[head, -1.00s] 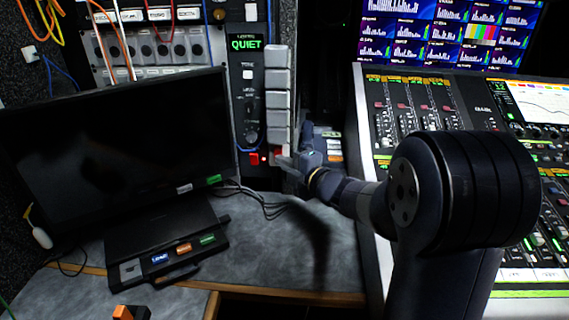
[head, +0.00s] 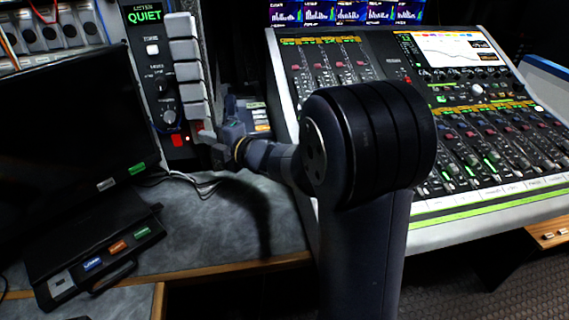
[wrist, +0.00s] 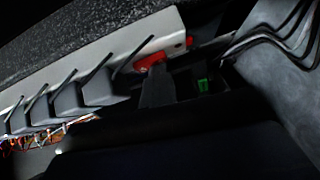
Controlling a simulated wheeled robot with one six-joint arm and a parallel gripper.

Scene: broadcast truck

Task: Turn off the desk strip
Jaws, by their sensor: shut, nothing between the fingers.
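The desk strip (head: 208,95) is a pale upright bar with several grey plugs, beside the black panel with the lit QUIET sign. A red switch (head: 198,127) shows at its lower end, partly hidden by my gripper. My gripper (head: 206,138) is shut and empty at the strip's lower end. In the wrist view the strip (wrist: 160,28) runs slantwise with its plugs, and the red switch (wrist: 149,62) is right at the tip of my dark fingers (wrist: 155,72). They appear to meet it, but I cannot tell whether they press. The switch's on or off position is unclear.
A monitor (head: 70,150) stands left of the strip, with a small button box (head: 110,255) before it. A mixing console (head: 450,205) fills the right. A red button (head: 177,140) sits on the panel.

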